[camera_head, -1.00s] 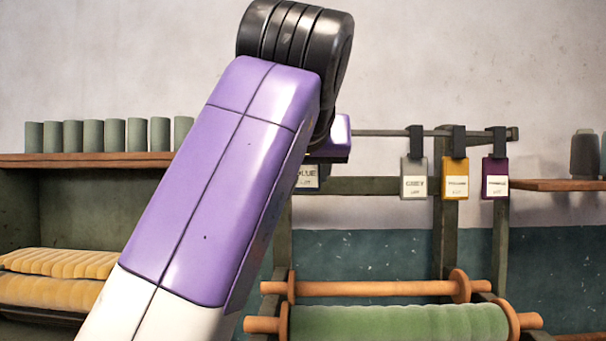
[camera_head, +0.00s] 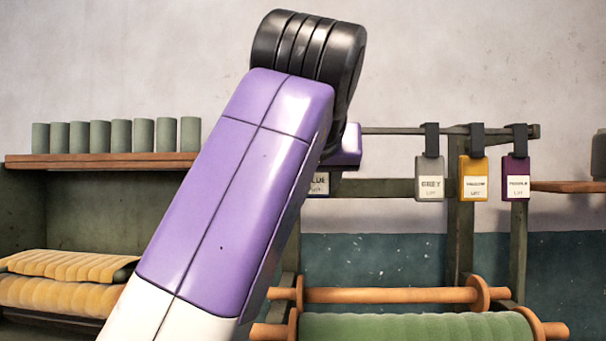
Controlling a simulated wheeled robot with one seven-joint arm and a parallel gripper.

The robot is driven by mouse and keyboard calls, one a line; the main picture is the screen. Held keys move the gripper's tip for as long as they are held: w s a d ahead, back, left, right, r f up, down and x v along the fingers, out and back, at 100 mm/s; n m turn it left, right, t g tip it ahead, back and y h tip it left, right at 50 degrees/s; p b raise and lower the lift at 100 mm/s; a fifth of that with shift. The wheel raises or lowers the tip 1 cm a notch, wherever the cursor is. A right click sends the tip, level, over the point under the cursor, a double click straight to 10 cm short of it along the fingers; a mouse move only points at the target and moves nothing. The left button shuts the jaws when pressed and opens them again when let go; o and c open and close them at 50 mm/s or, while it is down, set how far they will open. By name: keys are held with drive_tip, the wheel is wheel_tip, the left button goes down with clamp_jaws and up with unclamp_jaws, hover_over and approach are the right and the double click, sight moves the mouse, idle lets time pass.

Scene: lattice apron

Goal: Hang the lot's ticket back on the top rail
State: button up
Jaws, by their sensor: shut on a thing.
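A ticket with a white label ending in "LUE" (camera_head: 320,184) shows in part just right of my purple arm link, which hides its left side. My gripper (camera_head: 344,152) is mostly hidden behind my arm; only a purple part shows directly above the ticket. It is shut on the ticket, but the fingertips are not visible. The top rail (camera_head: 394,131) is a thin dark bar running right from behind my gripper. A grey ticket (camera_head: 430,181), a yellow ticket (camera_head: 474,181) and a purple ticket (camera_head: 516,180) hang on it by dark hooks. Whether the held ticket touches the rail cannot be seen.
Below the rail are a wooden crossbar (camera_head: 375,188), an orange roller (camera_head: 390,295) and a green fabric roll (camera_head: 420,326). A shelf (camera_head: 100,161) with several grey-green cylinders is at left, above yellow rolls (camera_head: 60,295). Bare rail shows left of the grey ticket.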

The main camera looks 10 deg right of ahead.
drive_tip(key=o, duration=1.4)
drive_tip(key=shift+o, duration=0.2)
